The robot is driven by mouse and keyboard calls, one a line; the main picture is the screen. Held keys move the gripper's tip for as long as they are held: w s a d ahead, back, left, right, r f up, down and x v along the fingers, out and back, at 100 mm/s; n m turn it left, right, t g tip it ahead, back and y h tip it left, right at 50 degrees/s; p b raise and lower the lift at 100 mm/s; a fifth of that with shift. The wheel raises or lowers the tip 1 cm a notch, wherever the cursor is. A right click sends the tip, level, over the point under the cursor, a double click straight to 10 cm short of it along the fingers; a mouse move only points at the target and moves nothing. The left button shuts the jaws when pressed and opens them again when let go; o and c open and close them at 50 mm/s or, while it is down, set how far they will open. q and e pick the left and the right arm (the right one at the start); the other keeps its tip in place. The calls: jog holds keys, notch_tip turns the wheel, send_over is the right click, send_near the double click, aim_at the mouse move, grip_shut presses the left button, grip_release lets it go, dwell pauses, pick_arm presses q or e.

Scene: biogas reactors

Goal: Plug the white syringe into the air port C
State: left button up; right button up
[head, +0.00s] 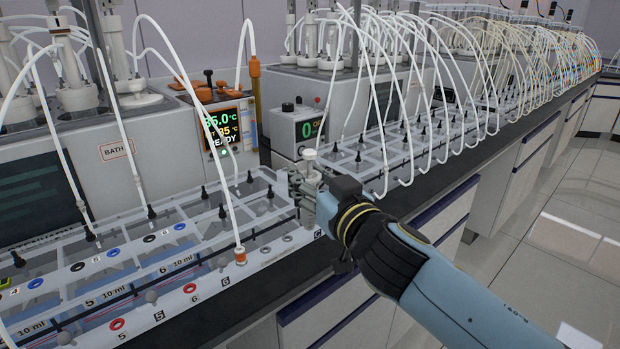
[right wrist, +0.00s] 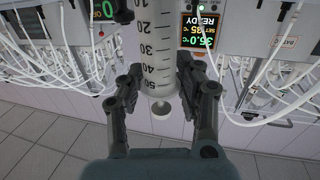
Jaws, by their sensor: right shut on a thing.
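My right gripper (head: 307,192) is shut on the white syringe (head: 310,157), at the right end of the front rack. In the head view only part of the syringe shows above the fingers; its lower end is hidden. In the right wrist view the syringe (right wrist: 160,45) is a white barrel with dark graduations, held between the two fingers of the gripper (right wrist: 158,78). Port C itself is hidden or too small to tell. My left gripper is not in view.
The clear rack (head: 130,270) has coloured port rings and a tube with an orange-white fitting (head: 240,255). Thin white tubes arch over the racks. A heater display (head: 222,130) and a second unit with a green 0 (head: 310,129) stand behind. The floor at right is clear.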

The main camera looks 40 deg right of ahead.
jog(key=o, duration=1.2)
jog(key=shift+o, duration=0.2)
jog(key=s+a, duration=0.1)
jog(key=s, duration=1.1)
jog(key=shift+a, duration=0.4)
